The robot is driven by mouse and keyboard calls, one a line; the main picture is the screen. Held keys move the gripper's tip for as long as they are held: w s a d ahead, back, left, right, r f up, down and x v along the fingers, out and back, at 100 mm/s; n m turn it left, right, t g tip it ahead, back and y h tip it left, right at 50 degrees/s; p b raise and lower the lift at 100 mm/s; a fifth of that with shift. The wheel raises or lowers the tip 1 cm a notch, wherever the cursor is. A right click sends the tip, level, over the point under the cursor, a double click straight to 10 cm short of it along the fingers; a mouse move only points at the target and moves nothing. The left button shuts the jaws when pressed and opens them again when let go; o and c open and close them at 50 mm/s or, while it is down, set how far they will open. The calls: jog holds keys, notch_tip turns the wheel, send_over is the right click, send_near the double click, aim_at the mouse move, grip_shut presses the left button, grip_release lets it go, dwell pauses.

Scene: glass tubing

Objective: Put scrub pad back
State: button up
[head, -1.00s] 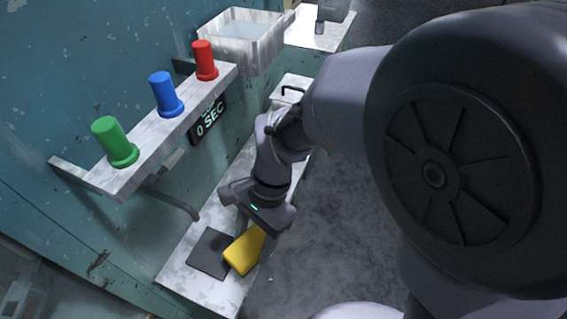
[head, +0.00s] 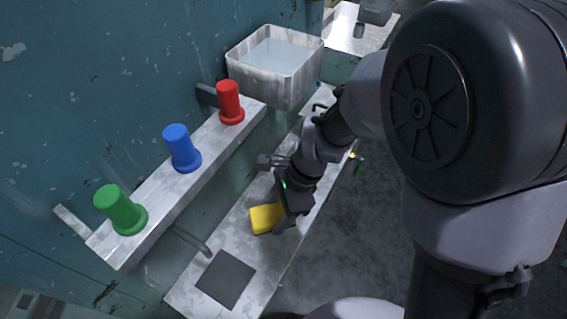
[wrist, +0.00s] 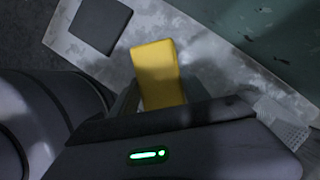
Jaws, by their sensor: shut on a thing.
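The yellow scrub pad (head: 265,218) is held in my gripper (head: 284,213) over the low pale shelf. In the wrist view, the pad (wrist: 158,72) sticks out beyond my gripper (wrist: 158,105), whose jaws are shut on its near end. That end is hidden by the gripper body. A dark square mat (head: 226,278) lies flat and bare on the near end of the shelf. The pad is apart from this mat, farther along the shelf. The mat also shows at the upper left of the wrist view (wrist: 100,24).
An upper ledge (head: 205,165) on the teal wall carries a green (head: 120,209), a blue (head: 181,148) and a red peg (head: 230,102). A metal faucet-like pipe (head: 190,241) juts out below it. A water basin (head: 275,62) is at the back. The shelf (head: 232,243) between pad and mat is clear.

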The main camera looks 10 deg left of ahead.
aim_at(278, 217)
jog(key=shift+w+d+f+b, duration=0.1)
jog(key=shift+w+f+b, duration=0.15)
jog(key=shift+f+b, duration=0.6)
jog(key=shift+w+f+b, duration=0.2)
jog(key=shift+f+b, duration=0.2)
jog(key=shift+f, duration=0.7)
jog(key=o, duration=1.3)
jog(key=shift+r, duration=0.15)
jog(key=p+v, duration=0.5)
jog(key=v, duration=0.7)
jog(key=shift+r+p, duration=0.25)
jog(key=shift+p, duration=0.1)
jog(key=s+d+r+n+t, duration=0.2)
jog(key=s+d+r+n, duration=0.1)
jog(key=d+r, duration=0.1)
jog(key=s+d+r+n+t+h, duration=0.1)
jog(key=s+d+r+n+t, duration=0.2)
jog(key=d+r, duration=0.1)
jog(key=s+d+r+n+t+h, duration=0.1)
jog(key=s+d+r+n+t, duration=0.1)
jog(key=r, duration=0.4)
jog(key=shift+s+d+r+n+t, duration=0.15)
jog(key=shift+s+d+n, duration=0.15)
jog(key=shift+s+d, duration=0.2)
jog(key=shift+s+d+r+n+t, duration=0.1)
jog(key=shift+s+d+n+t, duration=0.05)
jog(key=shift+s+d+n, duration=0.25)
